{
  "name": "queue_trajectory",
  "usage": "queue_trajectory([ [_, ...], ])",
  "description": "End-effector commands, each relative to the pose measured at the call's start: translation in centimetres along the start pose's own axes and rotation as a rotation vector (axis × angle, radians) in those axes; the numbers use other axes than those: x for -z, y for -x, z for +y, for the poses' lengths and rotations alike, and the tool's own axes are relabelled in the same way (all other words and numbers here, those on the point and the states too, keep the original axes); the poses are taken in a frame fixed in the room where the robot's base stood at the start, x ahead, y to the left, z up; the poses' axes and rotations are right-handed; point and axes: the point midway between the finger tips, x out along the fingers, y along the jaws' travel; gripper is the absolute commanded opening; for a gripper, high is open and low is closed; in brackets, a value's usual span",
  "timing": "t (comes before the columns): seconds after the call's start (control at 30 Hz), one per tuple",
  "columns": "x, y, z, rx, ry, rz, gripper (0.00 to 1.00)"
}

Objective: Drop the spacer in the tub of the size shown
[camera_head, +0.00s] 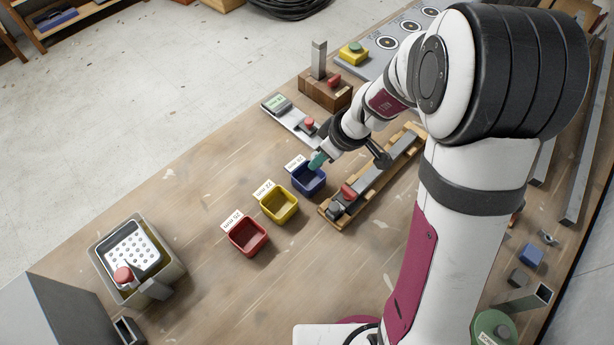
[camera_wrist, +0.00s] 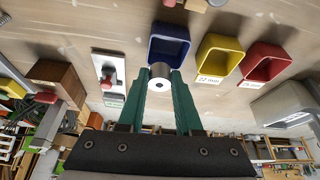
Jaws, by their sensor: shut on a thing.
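My gripper (camera_wrist: 161,78) has green fingers shut on a silver, ring-shaped spacer (camera_wrist: 160,70) with a dark central hole. In the head view my gripper (camera_head: 317,161) is above the blue tub (camera_head: 319,188), near its back edge; the spacer cannot be made out there. The blue tub also shows just beyond the spacer in the wrist view (camera_wrist: 168,32). Beside it stand the yellow tub (camera_head: 279,207), labelled 22 mm, and the red tub (camera_head: 249,237). The blue and red labels are too small to read surely. A gauge with a green display (camera_head: 278,104) stands behind; its reading is illegible.
A wooden rack with a grey bar and red clamp (camera_head: 348,191) lies close right of the blue tub. A wooden block with a post (camera_head: 325,90) stands behind. A grey bin with a perforated tray (camera_head: 135,250) is at left. The front middle of the bench is clear.

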Motion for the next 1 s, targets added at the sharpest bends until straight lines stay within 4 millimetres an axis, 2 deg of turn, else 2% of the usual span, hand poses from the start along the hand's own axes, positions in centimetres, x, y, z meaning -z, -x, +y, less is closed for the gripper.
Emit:
queue_trajectory([
  [0.23, -0.1, -0.2, 0.0, 0.000, 0.000, 0.000, 0.00],
  [0.27, -0.1, -0.2, 0.0, 0.000, 0.000, 0.000, 0.35],
  [0.4, -0.1, -0.2, 0.0, 0.000, 0.000, 0.000, 0.60],
  [0.47, -0.1, -0.2, 0.0, 0.000, 0.000, 0.000, 0.69],
  [0.77, 0.0, 0.1, 0.1, -0.001, 0.000, 0.001, 0.69],
  [0.87, 0.0, 1.9, 0.1, -0.004, 0.002, 0.004, 0.69],
  [1.0, 0.1, 6.4, 0.2, -0.008, 0.002, 0.005, 0.69],
])
